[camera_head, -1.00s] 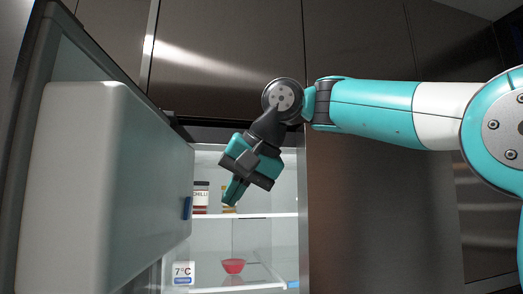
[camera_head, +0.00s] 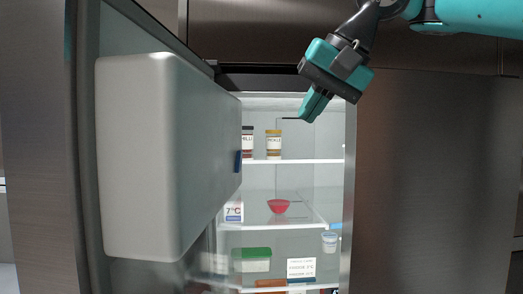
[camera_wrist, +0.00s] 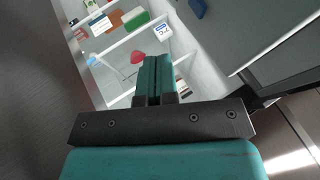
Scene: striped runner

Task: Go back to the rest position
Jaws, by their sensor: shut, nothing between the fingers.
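My gripper (camera_head: 312,112) is shut and empty. In the head view it hangs from the upper right, in front of the upper part of the open fridge (camera_head: 350,190), pointing down and left. In the wrist view the closed teal fingers (camera_wrist: 155,75) point toward the fridge shelves. The fingers appear apart from the shelves and jars.
The fridge door (camera_head: 165,155) stands open at left. Inside are a pickle jar (camera_head: 274,146), another jar (camera_head: 247,140), a red bowl (camera_head: 278,206), a 7°C sign (camera_head: 233,212), a green-lidded box (camera_head: 253,261) and a white cup (camera_head: 329,242). Steel panels (camera_head: 430,170) flank the right.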

